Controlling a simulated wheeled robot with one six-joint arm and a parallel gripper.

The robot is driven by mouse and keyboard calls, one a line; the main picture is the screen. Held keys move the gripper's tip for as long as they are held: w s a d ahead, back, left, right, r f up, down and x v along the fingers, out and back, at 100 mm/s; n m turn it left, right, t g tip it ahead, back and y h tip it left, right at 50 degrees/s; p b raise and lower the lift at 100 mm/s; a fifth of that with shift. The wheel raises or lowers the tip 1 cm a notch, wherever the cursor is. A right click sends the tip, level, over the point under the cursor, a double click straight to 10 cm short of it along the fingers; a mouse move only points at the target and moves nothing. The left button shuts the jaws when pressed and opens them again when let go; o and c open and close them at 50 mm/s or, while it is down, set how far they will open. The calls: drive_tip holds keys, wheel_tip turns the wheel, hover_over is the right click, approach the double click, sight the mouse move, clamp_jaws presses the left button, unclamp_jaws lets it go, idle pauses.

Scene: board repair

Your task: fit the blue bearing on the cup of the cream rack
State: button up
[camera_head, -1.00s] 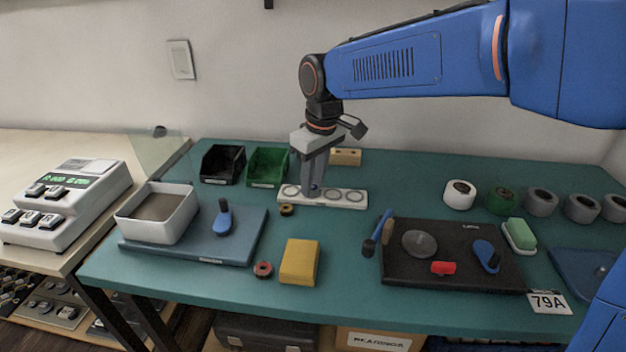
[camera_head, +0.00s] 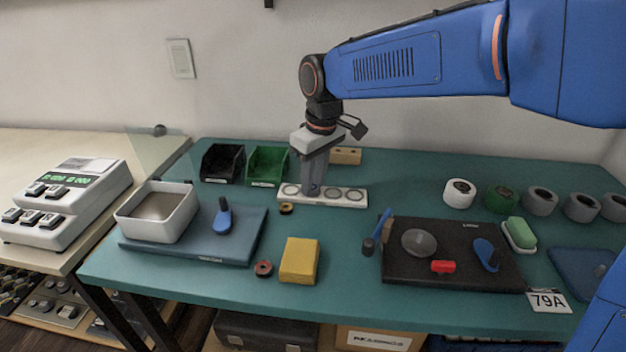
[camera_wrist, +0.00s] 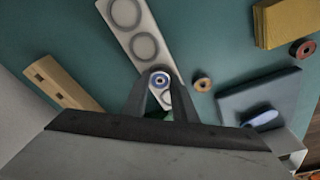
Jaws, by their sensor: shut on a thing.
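The cream rack (camera_head: 345,195), a pale strip with a row of round ring-shaped cups, lies on the teal bench; it also shows in the wrist view (camera_wrist: 134,29). My gripper (camera_head: 312,190) points down over the left part of the rack. In the wrist view my gripper (camera_wrist: 160,84) is shut on the blue bearing (camera_wrist: 153,82), a small ring with a blue rim and dark centre. The bearing lines up with the rack's strip. The cup under it is hidden, so I cannot tell whether it is seated or just above.
A brass ring (camera_head: 286,208) lies just in front of the rack and a red ring (camera_head: 263,269) nearer the front edge, beside a yellow block (camera_head: 299,261). A tan block with holes (camera_head: 346,156) stands behind. Black (camera_head: 222,163) and green (camera_head: 267,166) bins are at left.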

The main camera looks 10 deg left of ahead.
drive_tip(key=shift+f, duration=0.35)
idle(0.3)
drive_tip(key=o, duration=1)
drive_tip(key=shift+s+f, duration=0.1)
drive_tip(key=shift+c, duration=1.6)
drive_tip(key=shift+o, duration=1.2)
drive_tip(key=shift+a+r, duration=0.1)
drive_tip(key=shift+r, duration=3.65)
